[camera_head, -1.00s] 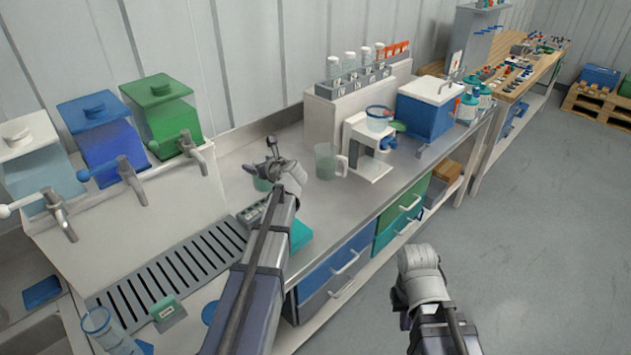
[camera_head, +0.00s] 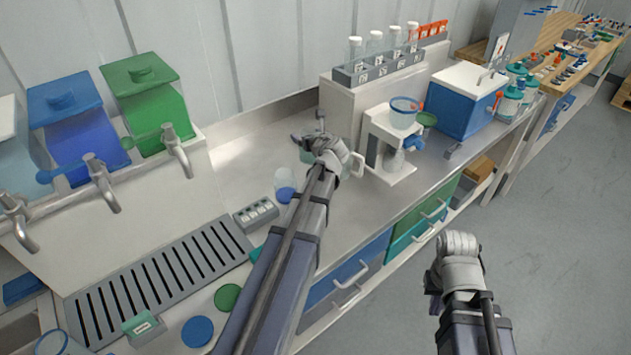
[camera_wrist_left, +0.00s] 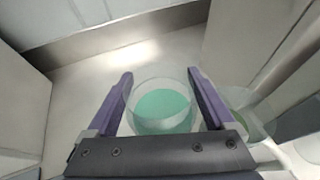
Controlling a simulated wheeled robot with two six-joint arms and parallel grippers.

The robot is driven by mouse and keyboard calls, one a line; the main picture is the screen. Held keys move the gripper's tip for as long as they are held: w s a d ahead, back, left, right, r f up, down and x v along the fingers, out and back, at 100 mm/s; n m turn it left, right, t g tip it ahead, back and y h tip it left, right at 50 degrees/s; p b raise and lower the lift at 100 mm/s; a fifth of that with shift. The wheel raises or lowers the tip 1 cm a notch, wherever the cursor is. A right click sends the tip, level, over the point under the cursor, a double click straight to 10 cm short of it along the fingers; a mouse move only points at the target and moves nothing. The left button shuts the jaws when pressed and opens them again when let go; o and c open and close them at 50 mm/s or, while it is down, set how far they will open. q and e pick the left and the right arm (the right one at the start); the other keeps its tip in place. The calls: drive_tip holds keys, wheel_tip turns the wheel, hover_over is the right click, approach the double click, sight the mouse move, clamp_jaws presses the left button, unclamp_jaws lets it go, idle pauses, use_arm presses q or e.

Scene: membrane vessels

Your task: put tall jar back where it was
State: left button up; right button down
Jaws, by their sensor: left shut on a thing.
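A clear round jar with green liquid (camera_wrist_left: 163,112) stands upright between the two fingers of my left gripper (camera_wrist_left: 160,100) in the left wrist view. The gripper is shut on it. In the head view my left gripper (camera_head: 308,143) is over the back of the counter, and a small part of the jar (camera_head: 306,155) shows beside it. The wrist hides the rest, and I cannot tell how tall it is or whether its base touches the counter. My right gripper (camera_head: 458,245) is off the counter's front edge; its fingers do not show.
A clear pitcher (camera_wrist_left: 247,108) stands close to the right of the held jar. A jar with blue liquid (camera_head: 285,187) stands nearer, left of my forearm. A white stand (camera_head: 388,150) and a tube rack box (camera_head: 350,100) bound the right. The counter left of the gripper is clear (camera_head: 245,150).

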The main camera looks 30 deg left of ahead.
sight(309, 162)
use_arm(q)
drive_tip(key=shift+s+d+m+t, duration=0.3)
drive_tip(key=shift+s+d, duration=0.05)
drive_tip(key=shift+s, duration=0.15)
drive_tip(key=shift+w+f+b, duration=0.15)
drive_tip(key=shift+f+b, duration=0.2)
drive_tip(key=shift+f, duration=0.05)
wheel_tip(309, 162, down, 6)
drive_tip(key=b, duration=0.5)
drive_tip(key=shift+r+b, duration=0.2)
drive_tip(key=shift+b, duration=0.1)
wheel_tip(309, 162, down, 4)
drive_tip(key=b, duration=0.3)
drive_tip(key=shift+r+b, duration=0.15)
drive_tip(key=shift+b, duration=0.2)
drive_tip(key=o, duration=1.5)
drive_tip(key=shift+o, duration=0.2)
